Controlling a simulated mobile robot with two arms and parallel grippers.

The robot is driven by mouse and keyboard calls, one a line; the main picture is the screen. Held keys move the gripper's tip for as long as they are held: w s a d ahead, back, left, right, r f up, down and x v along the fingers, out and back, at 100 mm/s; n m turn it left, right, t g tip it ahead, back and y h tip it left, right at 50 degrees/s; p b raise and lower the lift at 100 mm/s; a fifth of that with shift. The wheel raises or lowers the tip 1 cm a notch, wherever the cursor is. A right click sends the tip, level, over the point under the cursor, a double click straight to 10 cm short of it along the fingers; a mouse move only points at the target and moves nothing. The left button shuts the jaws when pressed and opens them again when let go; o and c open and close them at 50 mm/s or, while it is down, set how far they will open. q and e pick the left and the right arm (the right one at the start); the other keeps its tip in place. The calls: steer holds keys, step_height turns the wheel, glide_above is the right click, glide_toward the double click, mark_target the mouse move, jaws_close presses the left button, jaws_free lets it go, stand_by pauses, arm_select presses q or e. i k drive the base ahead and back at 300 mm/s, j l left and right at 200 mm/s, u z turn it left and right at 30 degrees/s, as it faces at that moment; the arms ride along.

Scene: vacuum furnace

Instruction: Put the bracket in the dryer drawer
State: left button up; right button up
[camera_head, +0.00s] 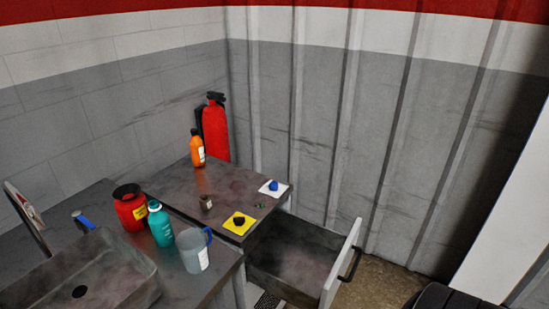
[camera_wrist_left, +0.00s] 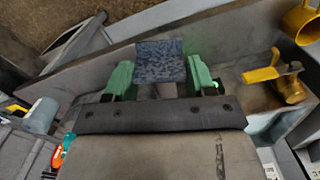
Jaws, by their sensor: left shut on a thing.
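My left gripper (camera_wrist_left: 160,76) is in the left wrist view, with green fingers at both sides of a dark blue-grey mottled plate, which appears to be the bracket (camera_wrist_left: 160,60). The gripper is shut on it. Part of the bracket is hidden behind the gripper body. In the head view, the dryer drawer (camera_head: 341,264) stands open, with a pale front and a black handle. Its visible floor looks bare. Neither gripper nor the bracket shows in the head view.
The table beside the drawer holds a yellow mat (camera_head: 248,226), a white mat (camera_head: 280,192) and an orange bottle (camera_head: 197,150). A red container (camera_head: 130,210), a teal bottle (camera_head: 160,226) and a jug (camera_head: 194,254) stand near the sink (camera_head: 125,285). A yellow fitting (camera_wrist_left: 285,80) is right of my left gripper.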

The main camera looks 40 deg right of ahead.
mark_target(301, 269)
steer(key=l+z, duration=0.15)
steer(key=z, duration=0.25)
steer(key=l+z, duration=0.15)
steer(key=z, duration=0.25)
steer(key=l+z, duration=0.15)
steer(key=z, duration=0.25)
steer(key=i+l, duration=0.15)
steer(key=l, duration=0.25)
steer(key=i+l, duration=0.2)
steer(key=l, duration=0.15)
steer(key=i+l, duration=0.15)
steer(key=l, duration=0.25)
